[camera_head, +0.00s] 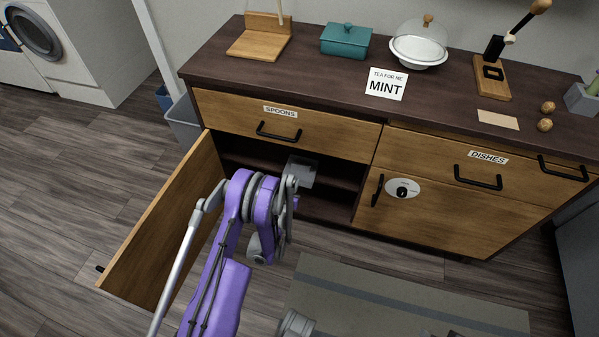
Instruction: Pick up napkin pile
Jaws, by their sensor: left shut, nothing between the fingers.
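My left arm reaches from the bottom of the view to the open left compartment of the dark cabinet (335,212). My left gripper (290,187) is at the compartment's mouth, shut and empty. Its fingertips are partly hidden by the arm's own links. A pale grey boxy thing (303,170) shows at the shelf just beyond the wrist; I cannot tell whether it is the napkin pile. No napkin pile can be made out clearly; the arm covers part of the compartment.
The cabinet's left door (165,235) stands open, left of my arm. The spoons drawer (300,130) above and the right door (445,205) are shut. The countertop holds a teal box (345,43), a glass dome (418,45) and a mint sign (386,85). A rug (400,300) lies in front.

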